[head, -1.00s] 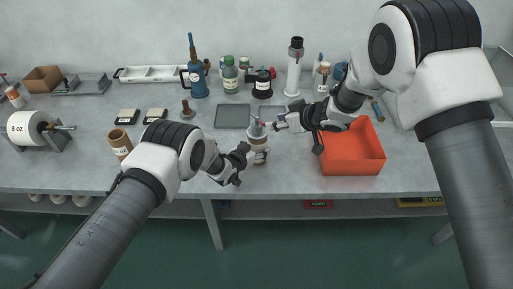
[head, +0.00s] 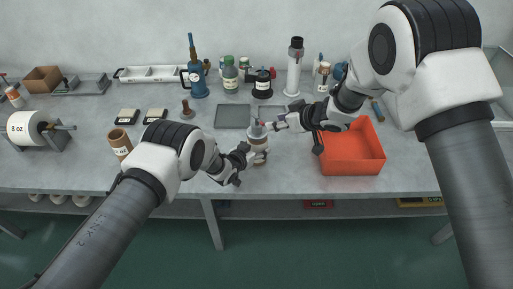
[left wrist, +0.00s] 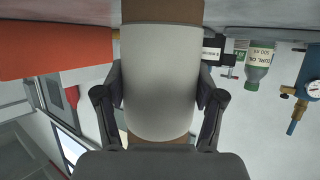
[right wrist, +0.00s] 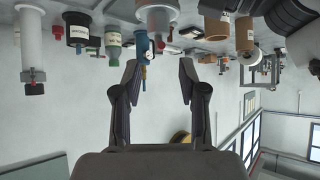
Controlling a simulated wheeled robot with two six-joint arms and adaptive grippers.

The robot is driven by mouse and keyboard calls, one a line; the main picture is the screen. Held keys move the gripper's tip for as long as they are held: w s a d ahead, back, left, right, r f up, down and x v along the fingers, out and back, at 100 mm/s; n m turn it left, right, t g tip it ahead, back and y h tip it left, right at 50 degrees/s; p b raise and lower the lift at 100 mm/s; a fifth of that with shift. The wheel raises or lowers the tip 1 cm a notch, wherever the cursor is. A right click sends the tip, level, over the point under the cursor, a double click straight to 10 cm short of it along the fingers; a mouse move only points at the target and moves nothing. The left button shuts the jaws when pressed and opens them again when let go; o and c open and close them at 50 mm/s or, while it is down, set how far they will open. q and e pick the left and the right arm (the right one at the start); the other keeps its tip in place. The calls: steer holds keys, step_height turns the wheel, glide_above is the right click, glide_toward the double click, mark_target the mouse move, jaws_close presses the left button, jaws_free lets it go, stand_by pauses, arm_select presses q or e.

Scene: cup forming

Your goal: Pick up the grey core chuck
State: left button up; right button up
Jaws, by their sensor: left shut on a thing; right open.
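A white-wrapped roll on a brown core (head: 259,146) stands near the middle of the bench in the head view. My left gripper (head: 241,163) is shut on its side. In the left wrist view the wrapped roll (left wrist: 160,75) fills the space between the fingers, with brown core at both ends. A small grey-blue piece with a red tip (head: 257,128) shows at the roll's top; I cannot tell whether it is the grey core chuck. My right gripper (right wrist: 160,82) is open, with nothing between its fingers, and is beside the roll's top in the head view.
An orange bin (head: 352,160) stands right of the roll. A brown tube (head: 120,145) and a paper roll stand (head: 38,130) are left. The bench front is mostly clear.

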steer(key=o, duration=0.5)
steer(key=shift+c, duration=0.2)
steer(key=a+r+n+t+y, duration=0.1)
steer(key=a+r+n+y, duration=0.2)
steer(key=r, duration=0.1)
steer(key=m+t+y, duration=0.1)
steer(key=m+t, duration=0.2)
glide_toward(261, 129)
steer(key=x, duration=1.1)
steer(key=shift+w+a+f, duration=0.1)
steer(key=shift+w+a, duration=0.15)
steer(key=shift+a, duration=0.05)
